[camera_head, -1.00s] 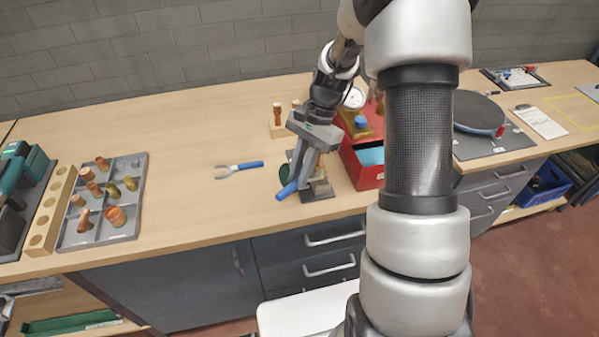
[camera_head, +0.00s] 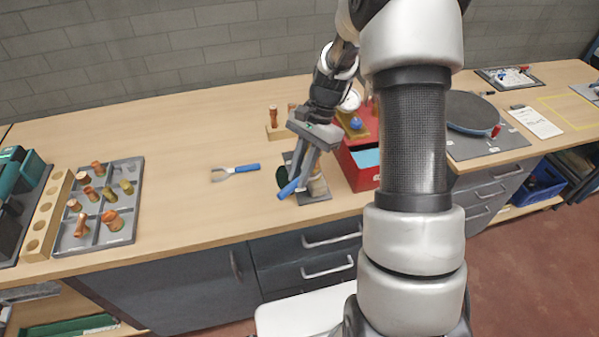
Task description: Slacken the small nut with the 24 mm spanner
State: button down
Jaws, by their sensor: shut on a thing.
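My gripper (camera_head: 298,184) is shut on the blue handle of a spanner (camera_head: 287,191), low over a small dark base plate (camera_head: 318,196) near the front edge of the bench. A copper-coloured fitting (camera_head: 318,186) stands on this plate, just right of my fingers. The small nut cannot be made out; my fingers hide part of the fitting. The held spanner's jaw is hidden too, so I cannot tell whether it sits on a nut. A second blue-handled spanner (camera_head: 236,172) lies on the bench to the left. No size marking is readable.
A red box (camera_head: 361,172) with a gauge stands close right of the plate. A wooden block with copper pieces (camera_head: 274,131) is behind. A grey tray of fittings (camera_head: 100,228) lies at the left. The bench between tray and loose spanner is clear.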

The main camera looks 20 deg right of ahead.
jog(key=shift+w+d, duration=0.25)
jog(key=shift+d, duration=0.15)
jog(key=shift+w+d, duration=0.1)
jog(key=shift+d, duration=0.1)
dwell(0.3)
jog(key=shift+s+d+n+g+h+p, duration=0.4)
jog(key=shift+d+n+h, duration=0.35)
jog(key=shift+n, duration=1.4)
jog(key=shift+s+d+n+g+h+p, duration=0.35)
jog(key=shift+s+d+n+h+p, duration=0.3)
jog(key=shift+n, duration=1.45)
jog(key=shift+s+d+n+g+h+p, duration=0.35)
jog(key=shift+d+n+h, duration=0.5)
jog(key=shift+n, duration=1.3)
jog(key=shift+w+a+m, duration=0.1)
jog(key=shift+m, duration=0.2)
jog(key=shift+s, duration=2.4)
